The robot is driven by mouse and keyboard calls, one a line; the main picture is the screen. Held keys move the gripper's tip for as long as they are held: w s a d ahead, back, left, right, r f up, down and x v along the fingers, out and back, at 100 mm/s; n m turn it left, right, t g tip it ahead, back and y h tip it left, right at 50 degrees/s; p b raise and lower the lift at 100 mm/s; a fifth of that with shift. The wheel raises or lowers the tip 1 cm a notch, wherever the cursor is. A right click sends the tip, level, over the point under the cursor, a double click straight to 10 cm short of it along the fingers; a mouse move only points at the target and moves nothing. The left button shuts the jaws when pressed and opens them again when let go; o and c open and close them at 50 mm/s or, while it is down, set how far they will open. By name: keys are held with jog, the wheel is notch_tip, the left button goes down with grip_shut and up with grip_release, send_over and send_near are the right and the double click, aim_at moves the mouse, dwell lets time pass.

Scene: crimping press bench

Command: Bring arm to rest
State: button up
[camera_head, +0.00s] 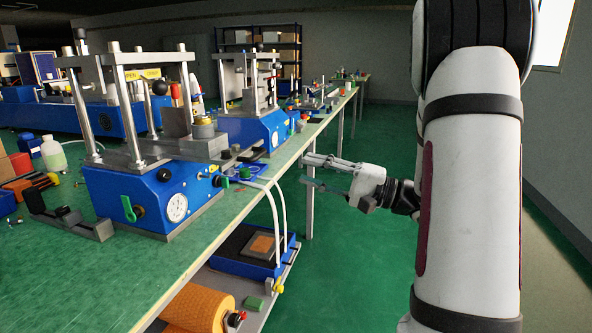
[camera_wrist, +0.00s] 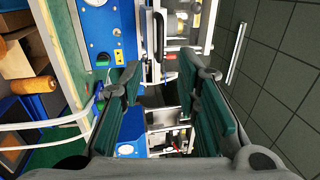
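My gripper (camera_head: 303,171) is at the right of the bench edge in the head view, held out over the green floor and pointing left toward the bench. In the wrist view its two green-padded fingers (camera_wrist: 160,64) stand wide apart with nothing held between them. My arm fills the right of the head view and hides what is behind it. The nearest blue crimping press (camera_head: 150,192) stands on the bench to the left, apart from my gripper.
The green bench top (camera_head: 60,275) runs along the left. A second blue press (camera_head: 250,130) stands farther back. White hoses (camera_head: 283,215) hang over the bench edge. A lower shelf holds an orange roll (camera_head: 197,308) and a blue box (camera_head: 250,250). The floor (camera_head: 345,275) beside the bench is clear.

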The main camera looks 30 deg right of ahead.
jog(key=s+a+n+g+y, duration=0.15)
jog(key=s+a+g, duration=0.25)
jog(key=a, duration=0.4)
jog(key=s+a+r+n+g, duration=0.1)
jog(key=s+a+n+g, duration=0.3)
jog(key=a, duration=0.3)
jog(key=s+a+n+g, duration=0.1)
jog(key=s+a+g, duration=0.35)
jog(key=a, duration=0.35)
jog(key=s+a+f+n+g+h, duration=0.25)
jog(key=s+a+g+h, duration=0.2)
jog(key=s, duration=0.55)
jog(key=s+d+f+n+h, duration=0.1)
jog(key=s+d+f+h, duration=0.45)
jog(key=s+h, duration=0.2)
jog(key=d+r+t+h+p, duration=0.1)
jog(key=r+t+p, duration=0.1)
jog(key=r+p, duration=1.1)
jog(key=d+r+t+h+p, duration=0.1)
jog(key=d+r+t+p, duration=0.1)
jog(key=r+p, duration=1.1)
notch_tip(320, 180, up, 2)
jog(key=shift+s+d+r+n+t, duration=0.25)
jog(key=shift+s+n+t, duration=0.1)
jog(key=shift+t, duration=0.35)
